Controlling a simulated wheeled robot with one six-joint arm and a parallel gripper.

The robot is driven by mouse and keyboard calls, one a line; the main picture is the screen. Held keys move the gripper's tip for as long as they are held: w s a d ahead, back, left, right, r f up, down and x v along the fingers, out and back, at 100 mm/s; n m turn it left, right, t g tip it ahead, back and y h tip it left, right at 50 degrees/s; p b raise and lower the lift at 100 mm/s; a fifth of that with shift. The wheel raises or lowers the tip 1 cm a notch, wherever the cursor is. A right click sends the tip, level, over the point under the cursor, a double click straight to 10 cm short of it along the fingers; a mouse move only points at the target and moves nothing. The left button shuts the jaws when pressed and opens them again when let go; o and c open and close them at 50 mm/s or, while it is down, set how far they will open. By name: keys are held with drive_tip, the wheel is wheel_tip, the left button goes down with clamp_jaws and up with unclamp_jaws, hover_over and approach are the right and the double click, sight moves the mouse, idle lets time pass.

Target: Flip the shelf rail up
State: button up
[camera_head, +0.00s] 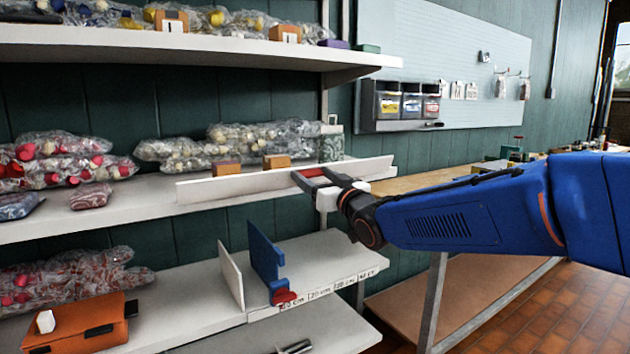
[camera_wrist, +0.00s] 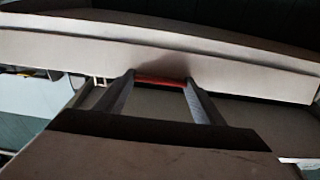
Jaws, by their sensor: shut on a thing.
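The shelf rail (camera_head: 235,188) is a long white strip along the front edge of the middle shelf. It stands on edge, slanting up to the right, with its top above the shelf surface. In the wrist view the rail (camera_wrist: 225,66) is a pale band across the picture. My gripper (camera_head: 304,178) reaches in from the right and is shut on the rail right of its middle. In the wrist view a red strip shows between the fingers of my gripper (camera_wrist: 161,81) at the rail. The exact contact is hard to see.
The middle shelf (camera_head: 140,198) holds bagged parts (camera_head: 60,158) and small brown blocks (camera_head: 277,161) behind the rail. An upper shelf (camera_head: 180,47) hangs above. Below, a blue bracket (camera_head: 265,254) and a white divider (camera_head: 231,275) stand on the lower shelf. A workbench (camera_head: 420,180) is at right.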

drive_tip(key=shift+w+a+r, duration=0.2)
drive_tip(key=shift+w+r, duration=0.15)
drive_tip(key=shift+r, duration=0.15)
drive_tip(key=shift+w+a+r, duration=0.2)
drive_tip(key=shift+w+r, duration=0.1)
drive_tip(key=shift+r, duration=0.3)
drive_tip(key=o, duration=1.1)
drive_tip(key=shift+c, duration=0.2)
drive_tip(key=shift+f, duration=0.2)
drive_tip(key=v, duration=1.7)
